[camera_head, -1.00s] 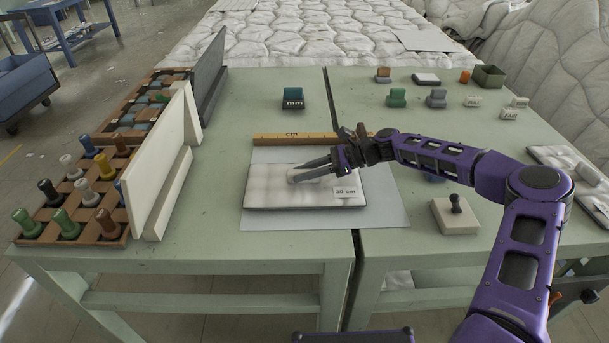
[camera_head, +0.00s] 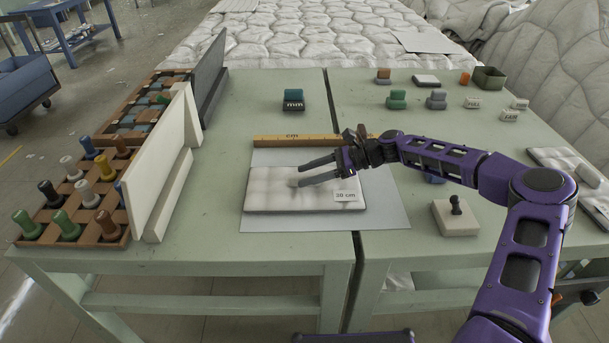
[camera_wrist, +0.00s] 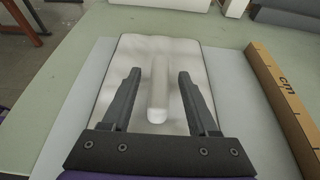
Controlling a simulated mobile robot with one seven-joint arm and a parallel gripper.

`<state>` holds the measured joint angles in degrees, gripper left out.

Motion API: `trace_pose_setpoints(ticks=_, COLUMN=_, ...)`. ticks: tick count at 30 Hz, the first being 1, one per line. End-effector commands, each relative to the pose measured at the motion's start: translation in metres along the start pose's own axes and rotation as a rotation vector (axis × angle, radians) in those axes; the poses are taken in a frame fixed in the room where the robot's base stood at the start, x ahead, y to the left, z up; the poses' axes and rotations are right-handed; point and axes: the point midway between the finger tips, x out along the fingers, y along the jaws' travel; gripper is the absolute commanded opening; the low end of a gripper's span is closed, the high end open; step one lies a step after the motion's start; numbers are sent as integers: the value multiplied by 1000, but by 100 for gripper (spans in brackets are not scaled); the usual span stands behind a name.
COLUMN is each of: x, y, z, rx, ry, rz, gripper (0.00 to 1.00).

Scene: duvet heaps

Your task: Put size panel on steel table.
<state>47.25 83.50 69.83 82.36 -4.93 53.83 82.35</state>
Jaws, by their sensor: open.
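The size panel (camera_head: 275,197) is a white, quilted rectangular pad with a small cm label at its front right corner. It lies flat on a pale grey sheet (camera_head: 385,208) on the light green table (camera_head: 225,130). In the wrist view the panel (camera_wrist: 190,62) has a raised white handle (camera_wrist: 158,100) along its middle. My gripper (camera_wrist: 159,73) is open, with one dark finger on each side of the handle and a gap to both. In the head view my gripper (camera_head: 300,175) reaches over the panel from the right and partly hides the handle.
A wooden cm ruler (camera_head: 290,140) lies behind the panel. A white upright board (camera_head: 165,160) and a compartment tray of pegs (camera_head: 100,200) stand at left. A white block with a black knob (camera_head: 455,215) is at right. Several small blocks sit at back right.

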Motion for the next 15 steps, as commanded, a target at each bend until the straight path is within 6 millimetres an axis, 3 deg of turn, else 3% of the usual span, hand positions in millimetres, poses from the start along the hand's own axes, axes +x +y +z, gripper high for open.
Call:
trace_pose_setpoints(ticks=9, x=-69, y=-1, z=1, rx=1, ry=3, rz=-4, gripper=60)
trace_pose_setpoints(ticks=15, x=-98, y=0, z=0, rx=1, ry=1, rz=0, gripper=60)
